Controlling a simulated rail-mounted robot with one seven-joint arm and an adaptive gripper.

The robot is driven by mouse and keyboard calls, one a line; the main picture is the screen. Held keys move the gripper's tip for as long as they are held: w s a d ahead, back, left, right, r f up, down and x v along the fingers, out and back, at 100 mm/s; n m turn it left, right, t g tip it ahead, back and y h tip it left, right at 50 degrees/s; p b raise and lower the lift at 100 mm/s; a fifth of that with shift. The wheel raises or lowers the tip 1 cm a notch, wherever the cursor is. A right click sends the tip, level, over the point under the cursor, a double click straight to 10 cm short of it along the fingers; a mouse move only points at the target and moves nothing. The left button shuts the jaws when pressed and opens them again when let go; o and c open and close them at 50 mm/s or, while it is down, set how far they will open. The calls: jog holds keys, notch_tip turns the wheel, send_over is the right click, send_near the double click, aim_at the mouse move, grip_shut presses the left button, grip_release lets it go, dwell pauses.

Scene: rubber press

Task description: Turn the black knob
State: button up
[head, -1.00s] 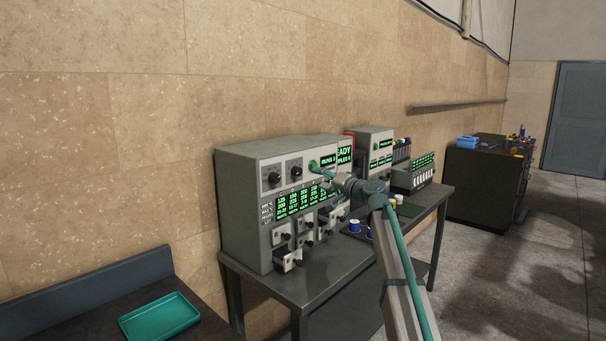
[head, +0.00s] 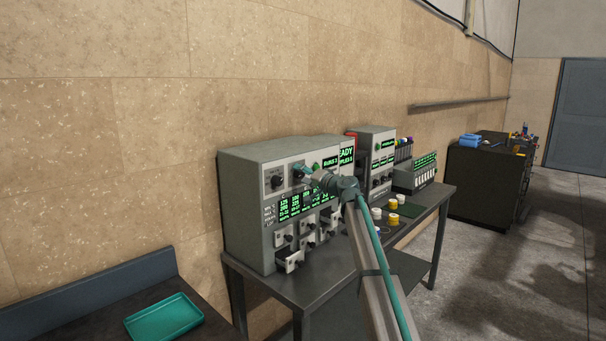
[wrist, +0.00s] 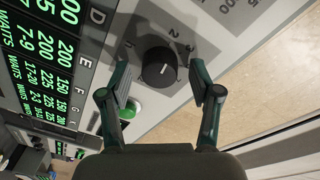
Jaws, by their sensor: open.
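The black knob (wrist: 160,68) is on the machine's light grey front panel in the wrist view, with a white pointer line and a "2" mark near it. My gripper (wrist: 165,92) is open, one finger on either side of the knob in the picture. I cannot tell whether the fingers touch it. In the head view my gripper (head: 304,172) is at the upper front of the grey machine (head: 250,205), over its right knob, which it mostly hides. Another black knob (head: 276,181) shows to the left on the same panel.
A green button (wrist: 130,108) sits beside the knob, close to the left finger. A green-lit display (wrist: 45,60) is at the left. Below, small drawers (head: 291,259) stick out of the machine. A teal tray (head: 165,317) lies on the left bench.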

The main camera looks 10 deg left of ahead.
jog(key=c, duration=1.1)
jog(key=shift+c, duration=0.2)
jog(key=shift+m, duration=0.3)
jog(key=m, duration=0.3)
jog(key=shift+r+p, duration=0.1)
jog(key=shift+p, duration=0.3)
jog(key=shift+w+m+g+p, duration=0.1)
jog(key=shift+m+g+p, duration=0.35)
jog(key=shift+m, duration=1.45)
jog(key=o, duration=1.1)
